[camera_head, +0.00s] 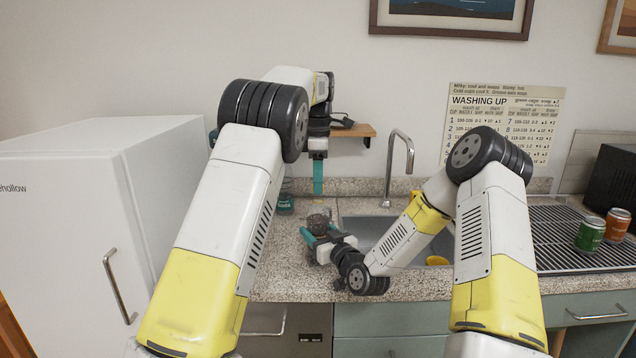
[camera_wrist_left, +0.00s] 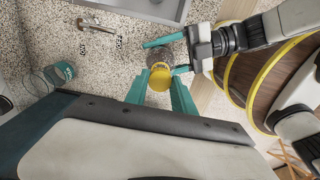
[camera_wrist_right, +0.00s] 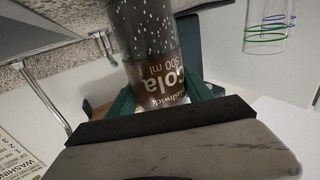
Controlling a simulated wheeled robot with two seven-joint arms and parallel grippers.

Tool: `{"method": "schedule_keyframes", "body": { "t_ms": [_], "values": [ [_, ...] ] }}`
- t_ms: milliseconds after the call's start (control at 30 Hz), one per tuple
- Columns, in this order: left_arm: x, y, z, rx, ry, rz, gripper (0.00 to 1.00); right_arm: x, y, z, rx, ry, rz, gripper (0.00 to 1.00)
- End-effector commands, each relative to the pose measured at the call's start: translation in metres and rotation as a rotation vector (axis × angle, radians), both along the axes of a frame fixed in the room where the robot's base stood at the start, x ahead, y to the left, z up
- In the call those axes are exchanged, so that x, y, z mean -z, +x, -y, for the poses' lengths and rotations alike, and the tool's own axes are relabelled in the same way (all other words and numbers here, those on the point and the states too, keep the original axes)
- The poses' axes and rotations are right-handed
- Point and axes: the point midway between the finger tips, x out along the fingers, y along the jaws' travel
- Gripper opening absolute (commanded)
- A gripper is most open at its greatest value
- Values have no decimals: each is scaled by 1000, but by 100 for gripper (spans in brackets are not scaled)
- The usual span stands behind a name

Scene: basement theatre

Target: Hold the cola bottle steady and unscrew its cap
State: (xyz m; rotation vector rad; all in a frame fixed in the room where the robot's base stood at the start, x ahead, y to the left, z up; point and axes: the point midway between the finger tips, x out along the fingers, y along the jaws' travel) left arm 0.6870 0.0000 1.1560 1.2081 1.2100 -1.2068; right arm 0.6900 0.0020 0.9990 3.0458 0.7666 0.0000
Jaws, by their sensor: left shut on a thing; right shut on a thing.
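The cola bottle (camera_head: 318,222) is over the counter left of the sink in the head view, brown and speckled. My right gripper (camera_head: 319,234) is shut around its body. The right wrist view shows the bottle's label (camera_wrist_right: 160,75) upside down in the picture, close against the fingers. My left gripper (camera_head: 318,190) points down above the bottle. In the left wrist view its fingers (camera_wrist_left: 160,88) are shut on the yellow cap (camera_wrist_left: 160,77), beside the bottle (camera_wrist_left: 168,53) in the picture. The cap is hidden in the head view. I cannot tell whether cap and bottle touch.
A teal cup-like object (camera_head: 285,196) stands at the back, beside my left arm. The sink (camera_head: 365,235) and its tap (camera_head: 401,150) are to the right. A green can (camera_head: 590,234) and an orange can (camera_head: 617,224) stand on the drainer. A white fridge (camera_head: 70,220) stands left.

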Motion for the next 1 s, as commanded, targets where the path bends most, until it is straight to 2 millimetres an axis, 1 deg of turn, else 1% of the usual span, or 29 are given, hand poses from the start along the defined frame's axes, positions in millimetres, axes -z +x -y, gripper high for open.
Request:
{"method": "schedule_keyframes", "body": {
  "t_ms": [300,400,600,633,733,1000],
  "values": [
    [-34,1,0,-1,-1,3,0,0,0,0,-1,0,0,0],
    [-39,0,0,-1,0,1,0,0,0,0,-1,0,0,0],
    [-40,0,0,0,0,0,0,0,0,0,-1,0,0,0],
    [-40,0,0,0,0,0,0,0,0,0,-1,0,0,65],
    [-40,0,0,0,0,0,0,0,0,0,0,0,0,84],
    [-40,0,0,0,0,0,0,0,0,0,0,0,0,84]
  ]
}}
